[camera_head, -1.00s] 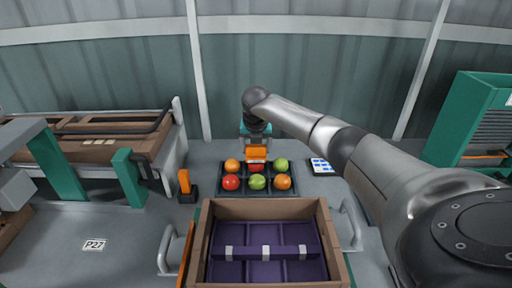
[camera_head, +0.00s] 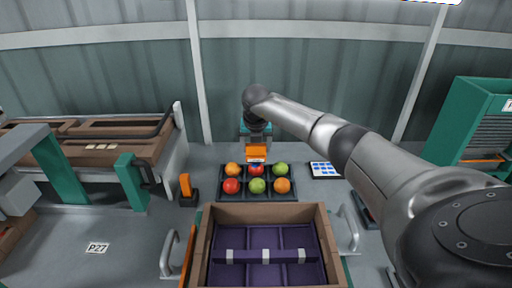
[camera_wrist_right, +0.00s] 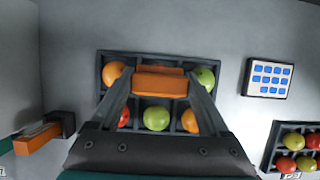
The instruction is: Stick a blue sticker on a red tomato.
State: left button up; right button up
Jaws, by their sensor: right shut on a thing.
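My right gripper (camera_head: 256,146) is over the back row of the black tomato tray (camera_head: 225,195). It is shut on an orange block-shaped tool (camera_head: 256,153), which the right wrist view shows between the fingers (camera_wrist_right: 160,82). Directly below the tool is the back-middle red tomato (camera_head: 256,171); a small bluish patch seems to show on its top. A second red tomato (camera_head: 231,186) lies front left. The white sheet of blue stickers (camera_head: 325,169) lies right of the tray. My left gripper is not in view.
Green and orange tomatoes fill the other tray cells. A wooden crate with purple dividers (camera_head: 200,245) stands in front. An orange piece in a black holder (camera_head: 186,187) stands left. The wrist view shows another filled tray (camera_wrist_right: 276,145) at right.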

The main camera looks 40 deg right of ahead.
jog(key=shift+r+p, duration=1.9)
jog(key=shift+r, duration=0.65)
